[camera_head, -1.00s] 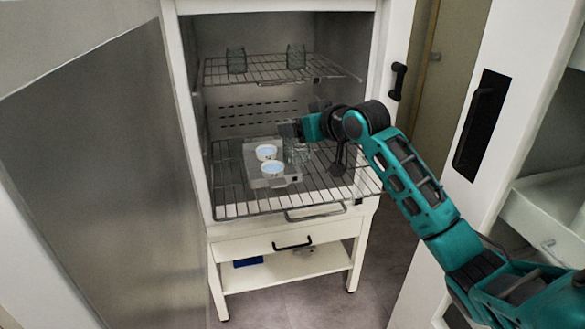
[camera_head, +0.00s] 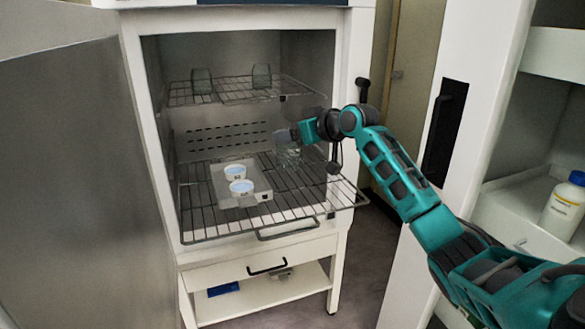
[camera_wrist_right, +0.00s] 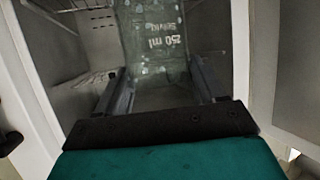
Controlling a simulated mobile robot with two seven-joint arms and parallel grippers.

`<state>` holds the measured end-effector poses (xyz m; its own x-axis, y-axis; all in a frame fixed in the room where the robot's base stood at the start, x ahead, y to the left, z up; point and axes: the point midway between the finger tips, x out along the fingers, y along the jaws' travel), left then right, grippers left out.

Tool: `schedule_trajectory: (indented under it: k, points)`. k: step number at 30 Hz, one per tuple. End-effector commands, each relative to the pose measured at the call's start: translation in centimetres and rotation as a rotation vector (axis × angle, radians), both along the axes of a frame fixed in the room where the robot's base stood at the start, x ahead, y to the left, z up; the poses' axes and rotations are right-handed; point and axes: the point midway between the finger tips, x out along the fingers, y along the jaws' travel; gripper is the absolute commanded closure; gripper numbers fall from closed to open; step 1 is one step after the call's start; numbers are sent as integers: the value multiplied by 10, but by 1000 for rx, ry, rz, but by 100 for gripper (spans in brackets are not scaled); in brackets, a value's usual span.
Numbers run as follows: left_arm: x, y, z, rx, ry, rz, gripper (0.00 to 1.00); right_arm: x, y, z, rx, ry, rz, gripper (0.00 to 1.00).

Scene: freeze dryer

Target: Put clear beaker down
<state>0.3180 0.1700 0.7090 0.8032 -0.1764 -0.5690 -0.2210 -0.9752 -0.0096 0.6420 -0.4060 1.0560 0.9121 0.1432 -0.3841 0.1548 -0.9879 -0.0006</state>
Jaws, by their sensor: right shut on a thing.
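The clear beaker (camera_head: 288,153) is a glass one. In the right wrist view its wall (camera_wrist_right: 152,45) carries white markings reading 50 ml or similar. My right gripper (camera_head: 283,138) is inside the open dryer chamber, shut on the beaker, with its fingers on either side of the glass. In the head view the beaker is beside the tray, over the right part of the lower wire shelf (camera_head: 293,205). I cannot tell whether its base touches the shelf. My left gripper is not in view.
A clear tray (camera_head: 258,198) with two white cups (camera_head: 241,187) of pale blue content sits on the lower shelf. Two glass beakers (camera_head: 262,76) stand on the upper shelf (camera_head: 232,91). The lower shelf's front right is bare.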

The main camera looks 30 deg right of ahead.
Motion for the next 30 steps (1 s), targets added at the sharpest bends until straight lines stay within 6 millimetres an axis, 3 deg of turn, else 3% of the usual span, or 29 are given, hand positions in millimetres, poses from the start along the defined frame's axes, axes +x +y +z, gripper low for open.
schedule_trajectory:
  k: [3,11,18,29,30]
  points:
    - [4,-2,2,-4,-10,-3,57,0,0,-25,2,0,-1,79]
    - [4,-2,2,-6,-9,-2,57,0,0,-45,1,-1,0,79]
    - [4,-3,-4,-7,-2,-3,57,0,0,-79,1,-1,0,79]
    - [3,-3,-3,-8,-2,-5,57,0,0,-83,0,-2,-1,79]
    - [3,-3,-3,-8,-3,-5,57,0,0,-83,0,-1,-1,28]
